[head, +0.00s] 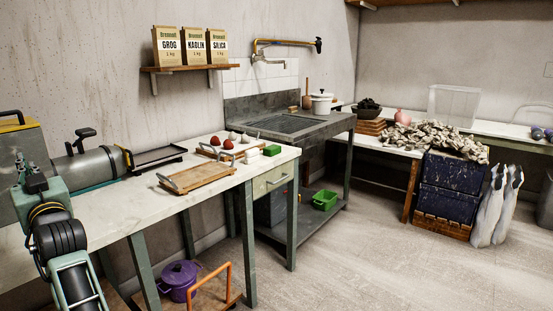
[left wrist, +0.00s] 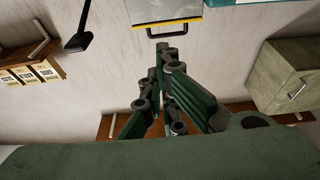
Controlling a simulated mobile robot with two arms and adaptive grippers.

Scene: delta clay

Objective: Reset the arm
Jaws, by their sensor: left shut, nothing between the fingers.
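My left gripper (head: 20,160) is at the left edge of the head view, pointing upward above the left end of the pale worktop (head: 108,203). Its dark green fingers are together and empty. In the left wrist view the fingers of the left gripper (left wrist: 162,50) come together at the tips in front of the bare wall, with nothing between them. My left arm comes up from the lower left corner of the head view. My right gripper is not in view.
A grey cylindrical machine (head: 88,165) stands close behind my left gripper. A wooden tray (head: 197,180) lies farther along the worktop. A purple pot (head: 180,279) is under it. A sink unit (head: 290,125) stands beyond.

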